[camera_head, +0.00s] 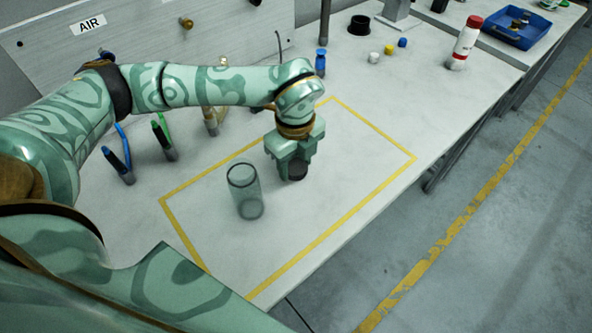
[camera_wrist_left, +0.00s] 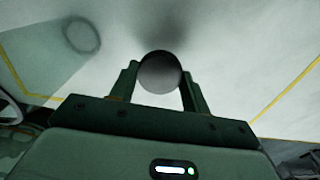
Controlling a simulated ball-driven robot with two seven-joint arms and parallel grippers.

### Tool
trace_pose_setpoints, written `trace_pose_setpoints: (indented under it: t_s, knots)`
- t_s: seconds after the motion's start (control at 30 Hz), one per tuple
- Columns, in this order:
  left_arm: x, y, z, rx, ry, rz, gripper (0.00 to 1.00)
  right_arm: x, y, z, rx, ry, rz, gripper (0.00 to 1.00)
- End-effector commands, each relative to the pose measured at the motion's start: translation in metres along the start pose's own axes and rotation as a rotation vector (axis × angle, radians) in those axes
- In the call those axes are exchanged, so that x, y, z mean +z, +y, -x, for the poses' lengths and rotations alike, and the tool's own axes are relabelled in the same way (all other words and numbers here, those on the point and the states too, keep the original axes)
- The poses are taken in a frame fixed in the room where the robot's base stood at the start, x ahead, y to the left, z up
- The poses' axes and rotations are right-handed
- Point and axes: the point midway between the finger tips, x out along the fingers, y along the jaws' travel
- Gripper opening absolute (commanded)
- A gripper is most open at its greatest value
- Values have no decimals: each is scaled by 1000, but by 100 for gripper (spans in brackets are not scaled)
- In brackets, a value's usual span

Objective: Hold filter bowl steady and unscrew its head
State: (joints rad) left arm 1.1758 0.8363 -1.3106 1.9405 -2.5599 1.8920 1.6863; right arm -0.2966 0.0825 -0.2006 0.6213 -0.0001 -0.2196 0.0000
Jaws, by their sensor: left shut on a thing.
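The filter bowl (camera_head: 246,191) is a clear, smoky cylinder standing upright and open-topped on the bench, inside the yellow outline. It also shows in the left wrist view (camera_wrist_left: 82,36), at the upper left. The filter head (camera_head: 297,173) is a dark round piece, apart from the bowl and to its right. My left gripper (camera_head: 293,163) points down and is shut on the head, low over the bench. In the left wrist view the head (camera_wrist_left: 160,73) sits between both fingers. Whether the head touches the bench I cannot tell. My right gripper is not in view.
A yellow outline (camera_head: 383,136) marks the mostly clear bench area. Blue (camera_head: 119,153) and green (camera_head: 163,136) tools stand at the left. A red-capped white bottle (camera_head: 465,44), small caps (camera_head: 389,48), a black cup (camera_head: 359,25) and a blue tray (camera_head: 517,27) stand farther back. The bench edge runs along the right.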

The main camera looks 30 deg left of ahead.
Motion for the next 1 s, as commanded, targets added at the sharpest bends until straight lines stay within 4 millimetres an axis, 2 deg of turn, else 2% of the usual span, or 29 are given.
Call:
trace_pose_setpoints:
  t_s: [0.1, 0.27, 0.63, 0.67, 0.7, 0.73, 1.0]
  knots:
    - [8, -4, -12, 2, 0, 4, 20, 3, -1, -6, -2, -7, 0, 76]
    - [7, -3, -41, 4, 0, 1, 20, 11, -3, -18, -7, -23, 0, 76]
    - [6, -4, -42, 0, -1, 2, 20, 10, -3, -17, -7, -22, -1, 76]
    - [6, -4, -41, 0, -1, 2, 55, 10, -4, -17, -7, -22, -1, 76]
    - [6, -4, -41, 0, -1, 2, 66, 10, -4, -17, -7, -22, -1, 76]
    - [6, -4, -41, 0, -1, 2, 69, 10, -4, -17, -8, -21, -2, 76]
    - [6, -4, -40, -1, -1, 2, 69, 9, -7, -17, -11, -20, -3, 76]
